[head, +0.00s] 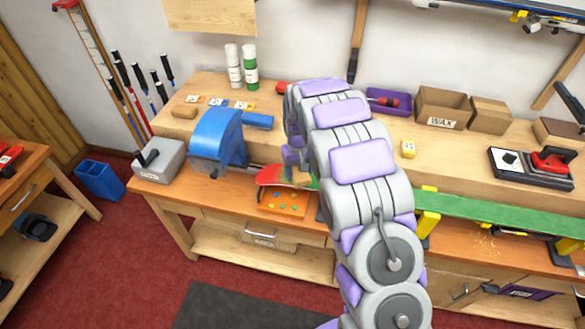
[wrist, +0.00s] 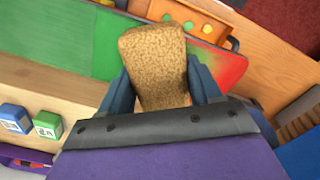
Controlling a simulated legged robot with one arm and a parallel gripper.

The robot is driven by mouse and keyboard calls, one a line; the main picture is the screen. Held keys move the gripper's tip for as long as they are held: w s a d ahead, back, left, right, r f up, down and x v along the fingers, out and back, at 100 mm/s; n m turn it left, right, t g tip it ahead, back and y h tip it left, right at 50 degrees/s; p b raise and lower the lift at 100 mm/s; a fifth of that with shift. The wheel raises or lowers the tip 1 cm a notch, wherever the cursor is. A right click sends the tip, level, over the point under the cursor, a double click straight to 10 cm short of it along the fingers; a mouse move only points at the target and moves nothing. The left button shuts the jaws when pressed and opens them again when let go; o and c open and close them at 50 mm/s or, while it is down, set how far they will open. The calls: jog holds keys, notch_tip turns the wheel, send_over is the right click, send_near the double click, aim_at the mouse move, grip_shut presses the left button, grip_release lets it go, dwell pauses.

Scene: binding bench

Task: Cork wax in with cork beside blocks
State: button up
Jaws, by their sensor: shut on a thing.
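A tan, speckled cork block (wrist: 155,62) is gripped between the two dark fingers of my gripper (wrist: 160,90) in the wrist view. It is above a red and green ski or board surface (wrist: 90,30); whether it touches is unclear. In the head view that red tip (head: 272,176) pokes out left of my arm, which mostly hides my gripper and the cork. Small blocks with coloured labels (head: 218,102) lie on the back left of the bench, next to a tan rounded block (head: 183,111). A blue block (wrist: 15,118) and a green block (wrist: 48,124) show in the wrist view.
A blue clamp-like machine (head: 217,140) and a grey box (head: 158,160) stand left of the tip. An orange holder (head: 283,202) with coloured dots is below it.

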jog(key=shift+s+d+f, duration=0.1)
jog(key=shift+s+d, duration=0.15)
jog(key=shift+d, duration=0.4)
jog(key=shift+s+d+r, duration=0.1)
jog(key=shift+s+d, duration=0.1)
jog(key=shift+d, duration=0.45)
jog(key=shift+s+d+f, duration=0.1)
jog(key=shift+s+d, duration=0.15)
jog(key=shift+d, duration=0.4)
jog(key=shift+s+d+p, duration=0.2)
jog(key=shift+s+d, duration=0.05)
jog(key=shift+d, duration=0.7)
jog(key=shift+s+d+p, duration=0.2)
jog(key=shift+s+d, duration=0.05)
jog(key=shift+d, duration=0.65)
jog(key=shift+a+r, duration=0.1)
jog(key=shift+r, duration=0.1)
jog(key=shift+w+a+r+p, duration=0.1)
jog(key=shift+r+p, duration=0.25)
jog(key=shift+r, duration=0.6)
jog(key=shift+r+p, duration=0.6)
jog(key=shift+r, duration=1.4)
notch_tip(320, 180, up, 3)
jog(key=shift+p, duration=0.55)
